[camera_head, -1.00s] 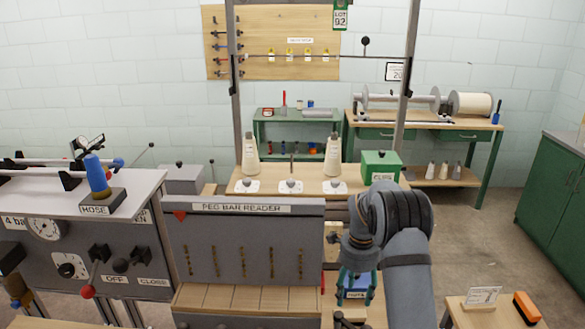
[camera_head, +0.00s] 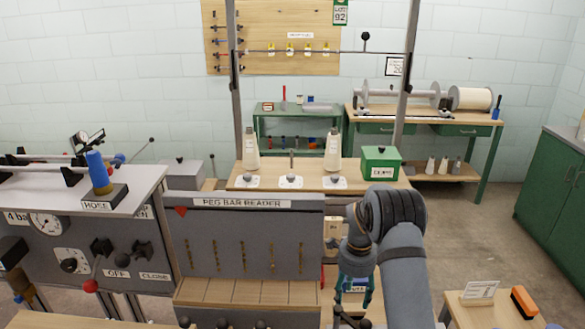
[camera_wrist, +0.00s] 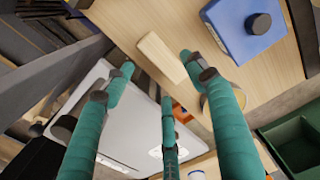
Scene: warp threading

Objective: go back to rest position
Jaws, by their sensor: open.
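My gripper (camera_head: 354,298) hangs low at the right end of the peg bar reader (camera_head: 250,203), with its teal fingers pointing down. In the wrist view my gripper (camera_wrist: 158,78) shows its three teal fingers spread apart, with nothing held between them. A pale wooden block (camera_wrist: 162,57) lies on the wooden surface beyond the fingertips. The arm hides part of the bench behind it in the head view.
A blue box with a dark knob (camera_wrist: 245,28) is close to the right finger in the wrist view. A green box (camera_head: 380,163) stands on the bench behind. The hose stand (camera_head: 104,190) is at left. Open floor (camera_head: 460,230) lies right of the arm.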

